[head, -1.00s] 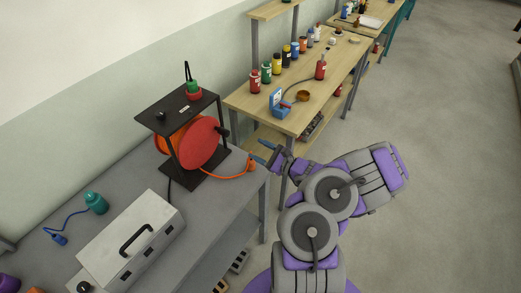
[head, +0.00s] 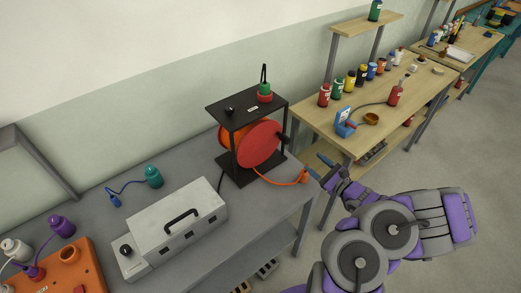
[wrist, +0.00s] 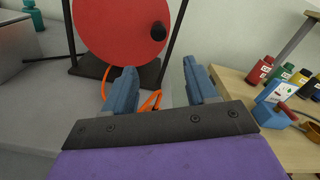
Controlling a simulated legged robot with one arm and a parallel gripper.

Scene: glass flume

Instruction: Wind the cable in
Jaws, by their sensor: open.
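The cable reel has a red disc (head: 259,144) in a black frame (head: 243,108) on the grey bench. A black crank knob (wrist: 158,32) sits near the disc's right edge. The orange cable (head: 275,180) runs from the reel's base to the bench's right edge, ending in an orange plug (head: 305,175). In the wrist view the cable (wrist: 149,102) shows between my fingers, beyond them. My gripper (head: 324,165) is open and empty, just right of the plug. In the wrist view my gripper (wrist: 163,88) points at the lower part of the reel.
A white metal case (head: 176,222), a teal plug (head: 153,176) and an orange box (head: 85,262) stand left of the reel. A wooden table (head: 350,135) with several bottles and a blue device (head: 345,121) is at the right.

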